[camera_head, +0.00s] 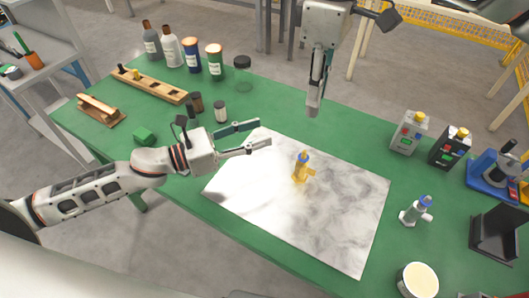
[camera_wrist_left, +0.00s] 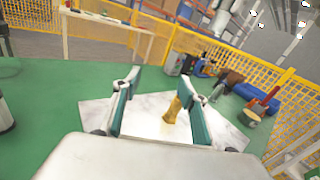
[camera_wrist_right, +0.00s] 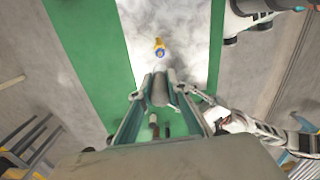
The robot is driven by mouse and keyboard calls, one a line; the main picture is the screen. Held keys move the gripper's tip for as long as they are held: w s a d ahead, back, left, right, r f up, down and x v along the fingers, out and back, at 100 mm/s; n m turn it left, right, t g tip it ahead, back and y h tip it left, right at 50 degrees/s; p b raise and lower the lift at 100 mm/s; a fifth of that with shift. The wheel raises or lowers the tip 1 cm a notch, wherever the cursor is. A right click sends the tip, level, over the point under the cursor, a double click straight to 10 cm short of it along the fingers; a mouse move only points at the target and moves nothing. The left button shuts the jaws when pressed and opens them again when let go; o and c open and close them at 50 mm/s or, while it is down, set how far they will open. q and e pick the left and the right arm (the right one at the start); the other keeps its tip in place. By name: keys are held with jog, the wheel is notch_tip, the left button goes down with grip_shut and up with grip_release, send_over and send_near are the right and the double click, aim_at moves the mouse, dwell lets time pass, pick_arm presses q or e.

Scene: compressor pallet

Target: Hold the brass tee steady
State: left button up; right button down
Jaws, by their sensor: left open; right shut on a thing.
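The brass tee (camera_head: 301,174), yellow with a blue piece on top, stands upright on the marble slab (camera_head: 345,220). It also shows in the left wrist view (camera_wrist_left: 172,109) and the right wrist view (camera_wrist_right: 159,43). My left gripper (camera_head: 264,133) is open and empty, left of the tee and apart from it, pointing toward it. In the left wrist view the tee appears between the spread fingers. My right gripper (camera_head: 317,88) hangs behind the tee, shut on a grey cylindrical piece (camera_wrist_right: 160,92). This piece is clear of the tee.
A green block (camera_head: 144,136), a wooden rack (camera_head: 150,86) and several bottles are at the left and back of the green table. A white-and-blue fitting (camera_head: 415,211), a pale-topped tub (camera_head: 418,280) and two small boxes stand at right. The slab around the tee is clear.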

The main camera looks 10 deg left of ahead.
pick_arm(q)
jog(key=s+d+f+m+g+h, duration=0.1)
jog(key=s+d+m+g, duration=0.15)
jog(key=s+d, duration=0.2)
send_near(296, 167)
jog(key=shift+m+t+x, duration=0.25)
jog(key=shift+x, duration=0.55)
jog(key=x, duration=0.7)
jog(key=shift+w+d+f, duration=0.1)
jog(key=shift+d, duration=0.1)
jog(key=shift+c, duration=0.4)
